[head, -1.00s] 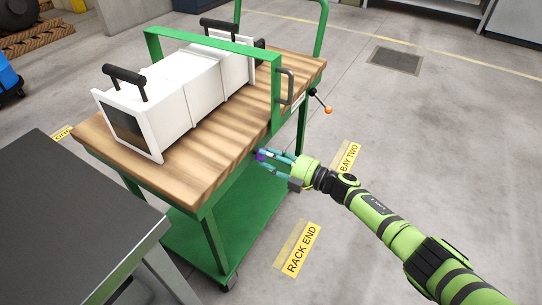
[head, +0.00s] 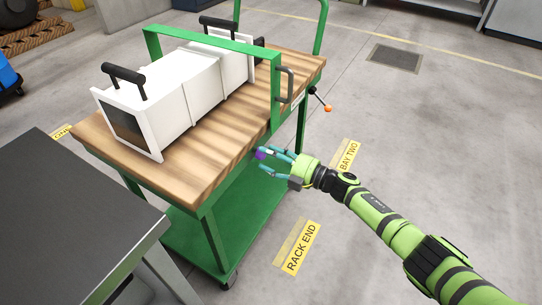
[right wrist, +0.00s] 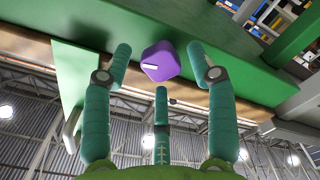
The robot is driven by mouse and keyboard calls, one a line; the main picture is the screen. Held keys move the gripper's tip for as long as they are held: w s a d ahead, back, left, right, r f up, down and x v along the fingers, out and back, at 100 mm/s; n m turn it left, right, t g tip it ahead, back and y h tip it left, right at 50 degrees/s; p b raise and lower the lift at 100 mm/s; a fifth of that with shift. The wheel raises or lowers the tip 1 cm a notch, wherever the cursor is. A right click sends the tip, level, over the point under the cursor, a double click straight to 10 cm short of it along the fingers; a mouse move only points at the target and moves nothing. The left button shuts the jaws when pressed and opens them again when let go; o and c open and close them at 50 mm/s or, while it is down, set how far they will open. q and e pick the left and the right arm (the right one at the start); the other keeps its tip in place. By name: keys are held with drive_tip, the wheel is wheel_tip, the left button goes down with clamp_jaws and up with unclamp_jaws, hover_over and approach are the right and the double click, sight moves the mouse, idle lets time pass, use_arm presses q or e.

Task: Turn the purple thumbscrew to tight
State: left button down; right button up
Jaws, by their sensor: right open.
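The purple thumbscrew (head: 261,154) sits on the side of the green trolley frame, just below the wooden top. In the right wrist view the thumbscrew (right wrist: 160,61) is a rounded purple knob with a short white mark on its face. My right gripper (head: 265,160) is open, its teal fingers spread around the knob. In the right wrist view the fingers of my right gripper (right wrist: 162,70) stand on both sides and below the knob, with visible gaps. My left gripper is not in view.
The green trolley with its wooden top (head: 235,115) carries a white long box (head: 170,100) with black handles. A lever with an orange knob (head: 328,109) sticks out at its right end. A dark table (head: 70,220) stands at the left front. The floor to the right is clear.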

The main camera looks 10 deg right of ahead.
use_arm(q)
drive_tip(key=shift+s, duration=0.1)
use_arm(e)
drive_tip(key=v, duration=1.2)
drive_tip(key=shift+w+f, duration=0.1)
